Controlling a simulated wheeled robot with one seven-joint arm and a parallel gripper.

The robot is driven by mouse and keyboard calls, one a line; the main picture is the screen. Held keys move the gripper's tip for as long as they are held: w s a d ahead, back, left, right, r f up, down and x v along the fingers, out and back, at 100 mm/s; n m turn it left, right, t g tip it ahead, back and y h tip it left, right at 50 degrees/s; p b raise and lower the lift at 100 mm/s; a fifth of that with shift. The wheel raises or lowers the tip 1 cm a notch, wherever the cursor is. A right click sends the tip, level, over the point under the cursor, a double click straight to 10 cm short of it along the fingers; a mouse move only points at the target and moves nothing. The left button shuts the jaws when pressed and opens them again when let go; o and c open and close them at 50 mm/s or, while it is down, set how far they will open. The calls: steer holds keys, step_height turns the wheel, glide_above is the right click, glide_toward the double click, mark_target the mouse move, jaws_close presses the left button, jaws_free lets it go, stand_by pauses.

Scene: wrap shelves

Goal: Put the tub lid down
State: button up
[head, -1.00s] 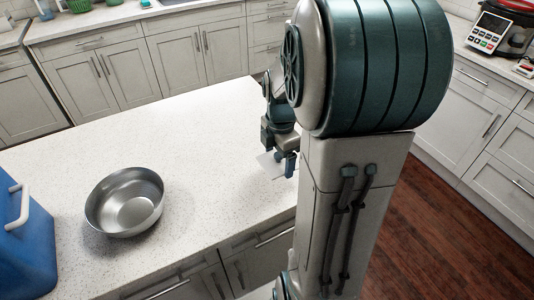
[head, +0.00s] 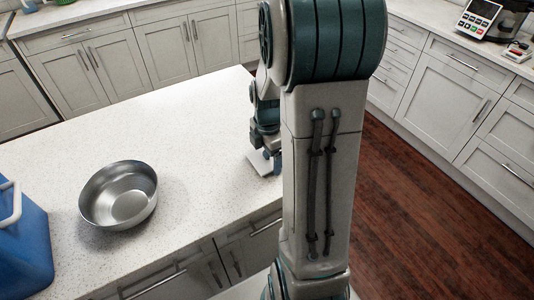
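My gripper (head: 268,157) is low over the right edge of the white speckled counter, partly hidden behind my own arm. A flat, pale, thin piece, which looks like the tub lid (head: 258,163), shows right at its fingertips. My gripper looks shut on the lid, though the fingers are small and partly covered. The lid is close to the countertop (head: 190,130); I cannot tell whether it touches.
A steel bowl (head: 119,196) stands on the counter at left. A blue cooler-like box (head: 22,245) with a white handle is at the left edge. The countertop between bowl and gripper is clear. Wooden floor (head: 410,200) lies to the right.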

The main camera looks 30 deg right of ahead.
steer(key=shift+o, duration=1.2)
step_height(320, 180, up, 12)
steer(key=s+a+r+m+t, duration=0.1)
steer(key=s+a+m+t, duration=0.2)
steer(key=s+a+m, duration=0.9)
steer(key=shift+s+m, duration=0.35)
steer(key=shift+m, duration=2.85)
steer(key=shift+a+r, duration=0.1)
